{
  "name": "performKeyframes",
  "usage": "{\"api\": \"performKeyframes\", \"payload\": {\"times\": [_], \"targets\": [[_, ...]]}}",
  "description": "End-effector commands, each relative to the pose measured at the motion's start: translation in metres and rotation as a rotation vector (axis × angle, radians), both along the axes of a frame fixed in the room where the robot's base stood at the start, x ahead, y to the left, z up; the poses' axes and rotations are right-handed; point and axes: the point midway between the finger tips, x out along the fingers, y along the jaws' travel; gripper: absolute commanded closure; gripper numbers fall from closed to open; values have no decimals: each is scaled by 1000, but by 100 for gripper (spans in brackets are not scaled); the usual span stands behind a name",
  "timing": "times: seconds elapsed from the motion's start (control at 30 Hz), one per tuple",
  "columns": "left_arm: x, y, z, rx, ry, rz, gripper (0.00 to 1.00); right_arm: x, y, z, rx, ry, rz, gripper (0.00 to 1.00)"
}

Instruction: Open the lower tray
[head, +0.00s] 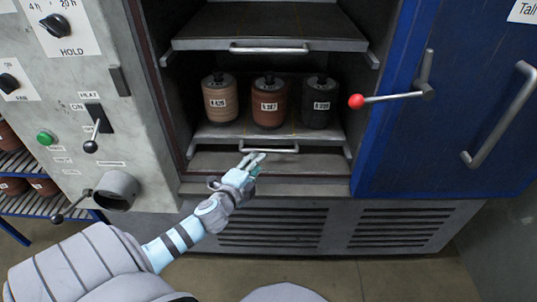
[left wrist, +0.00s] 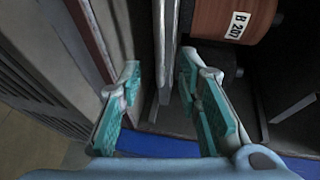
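The red-brown stack (left wrist: 217,18) shows beyond. My right gripper is in neither view.
An upper tray (head: 270,22) with its own handle is above. The blue door (head: 450,130) stands open at right, with a red-knobbed lever (head: 390,97).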

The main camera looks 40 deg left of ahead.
Motion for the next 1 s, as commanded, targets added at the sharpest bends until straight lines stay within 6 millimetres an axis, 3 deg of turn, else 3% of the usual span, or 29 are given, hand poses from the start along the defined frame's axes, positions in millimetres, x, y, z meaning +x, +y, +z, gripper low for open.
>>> {"api": "performKeyframes", "payload": {"times": [0.1, 0.2, 0.4, 0.7, 0.9, 1.0], "targets": [[36, 9, -7, -5, -4, 2, 69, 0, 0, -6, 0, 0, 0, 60], [58, 15, -12, -5, -2, 2, 69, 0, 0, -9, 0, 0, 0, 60], [84, 21, -17, -4, 0, 0, 69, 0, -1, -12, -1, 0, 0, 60], [89, 22, -18, -4, 0, 0, 69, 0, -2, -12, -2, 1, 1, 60], [88, 22, -18, -4, 1, 0, 99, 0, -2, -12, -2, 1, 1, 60], [88, 22, -18, -4, 1, 0, 100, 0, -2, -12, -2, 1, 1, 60]]}}
